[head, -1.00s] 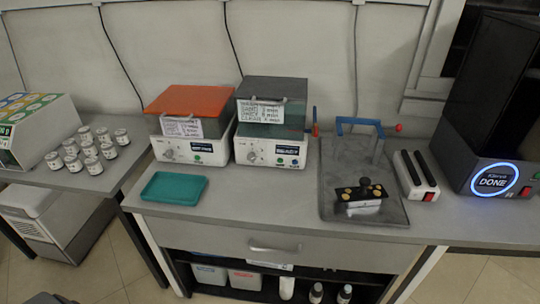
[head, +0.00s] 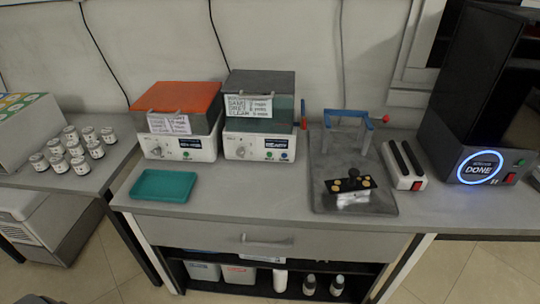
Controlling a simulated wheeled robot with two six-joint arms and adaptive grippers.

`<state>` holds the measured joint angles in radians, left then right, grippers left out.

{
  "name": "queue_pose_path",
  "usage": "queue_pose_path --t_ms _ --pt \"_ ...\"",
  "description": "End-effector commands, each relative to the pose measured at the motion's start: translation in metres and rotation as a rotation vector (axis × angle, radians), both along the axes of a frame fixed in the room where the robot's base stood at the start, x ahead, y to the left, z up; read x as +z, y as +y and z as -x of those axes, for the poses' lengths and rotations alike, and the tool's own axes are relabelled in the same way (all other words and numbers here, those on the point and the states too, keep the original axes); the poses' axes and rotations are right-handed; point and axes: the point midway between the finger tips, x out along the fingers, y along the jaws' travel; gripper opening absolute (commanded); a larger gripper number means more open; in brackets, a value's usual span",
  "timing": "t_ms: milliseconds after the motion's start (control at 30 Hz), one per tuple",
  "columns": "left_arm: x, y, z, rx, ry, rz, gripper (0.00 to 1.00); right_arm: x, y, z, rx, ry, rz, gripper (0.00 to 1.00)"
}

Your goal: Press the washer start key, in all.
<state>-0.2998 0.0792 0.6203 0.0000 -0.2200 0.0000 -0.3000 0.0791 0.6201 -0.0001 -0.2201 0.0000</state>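Two white benchtop washer-like units stand side by side on the grey bench. The left unit (head: 205,150) has an orange lid (head: 176,97). The right unit (head: 232,146) has a dark grey lid (head: 260,82). Each front panel has a knob, a small dark display and small coloured keys, including a green one on the left unit (head: 185,155) and on the right unit (head: 268,155). The key labels are too small to read. Handwritten paper notes hang on both lids. Neither of my grippers shows in the head view.
A teal tray (head: 163,186) lies in front of the left unit. A dark mat (head: 325,195) with a blue-handled press (head: 350,115) is right of the units. A black device with a ring reading DONE (head: 480,167) stands far right. Several jars (head: 82,165) stand on the left table.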

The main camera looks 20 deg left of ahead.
Motion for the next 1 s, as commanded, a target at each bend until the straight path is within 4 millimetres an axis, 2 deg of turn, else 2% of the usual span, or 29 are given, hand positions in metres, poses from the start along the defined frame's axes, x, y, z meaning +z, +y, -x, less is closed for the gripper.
queue_pose_path --t_ms 33,167,1000 --pt "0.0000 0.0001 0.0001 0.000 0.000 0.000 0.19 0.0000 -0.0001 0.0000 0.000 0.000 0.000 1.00" --pt "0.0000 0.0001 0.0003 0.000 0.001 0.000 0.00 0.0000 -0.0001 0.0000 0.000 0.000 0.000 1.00" --pt "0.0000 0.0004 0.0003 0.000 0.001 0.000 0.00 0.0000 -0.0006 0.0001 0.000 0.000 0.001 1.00"
